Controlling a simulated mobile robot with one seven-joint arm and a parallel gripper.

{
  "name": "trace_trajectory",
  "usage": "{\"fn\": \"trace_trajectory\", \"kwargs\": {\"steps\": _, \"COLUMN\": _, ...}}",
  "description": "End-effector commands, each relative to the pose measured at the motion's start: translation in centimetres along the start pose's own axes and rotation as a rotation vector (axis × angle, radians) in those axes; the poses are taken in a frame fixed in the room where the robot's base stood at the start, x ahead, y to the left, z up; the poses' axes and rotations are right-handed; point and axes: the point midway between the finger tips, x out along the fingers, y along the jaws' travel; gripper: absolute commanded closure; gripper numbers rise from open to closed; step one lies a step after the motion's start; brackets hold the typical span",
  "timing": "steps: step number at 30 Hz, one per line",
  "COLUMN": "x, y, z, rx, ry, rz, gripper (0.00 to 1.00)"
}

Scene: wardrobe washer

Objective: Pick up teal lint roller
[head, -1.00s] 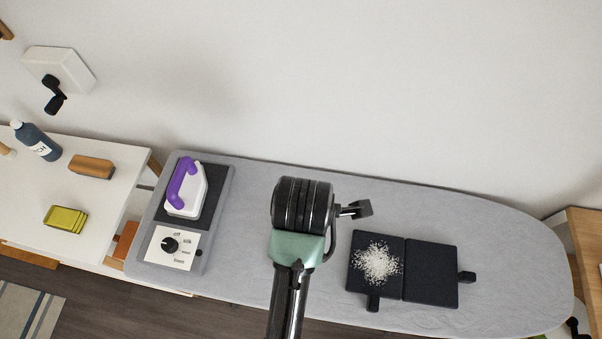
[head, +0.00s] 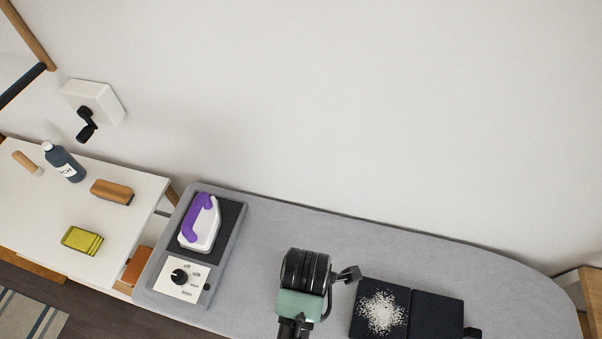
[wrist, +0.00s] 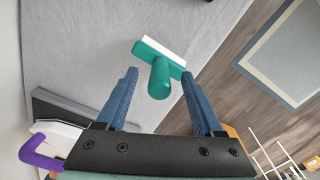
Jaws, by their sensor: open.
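The teal lint roller (wrist: 160,75) lies on the grey ironing board (wrist: 80,60) in the wrist view. Its teal handle points towards my gripper, and a white strip shows along its far edge. My gripper (wrist: 158,92) is open, with its two blue fingers on either side of the handle in the picture. I cannot tell how far above the board the fingers are. In the head view my arm covers the roller and the fingers do not show.
A purple and white iron (head: 200,222) stands on a grey control tray left of my arm. A dark pad with white grains (head: 381,312) lies to the right. A white table (head: 55,215) holds a bottle, brushes and a yellow-green block. A wall runs behind.

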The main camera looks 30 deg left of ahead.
Motion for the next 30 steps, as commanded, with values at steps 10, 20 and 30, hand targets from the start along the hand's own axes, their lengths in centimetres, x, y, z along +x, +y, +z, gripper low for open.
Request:
{"fn": "trace_trajectory", "kwargs": {"steps": 10, "x": 4.1, "y": -0.1, "z": -0.7, "rx": 0.001, "ry": 0.0, "rz": -0.001, "gripper": 0.31}}
{"fn": "trace_trajectory", "kwargs": {"steps": 20, "x": 4.3, "y": 0.0, "z": -0.7, "rx": 0.001, "ry": 0.0, "rz": 0.0, "gripper": 0.44}}
{"fn": "trace_trajectory", "kwargs": {"steps": 30, "x": 4.3, "y": 0.0, "z": -0.7, "rx": 0.001, "ry": 0.0, "rz": 0.0, "gripper": 1.0}}
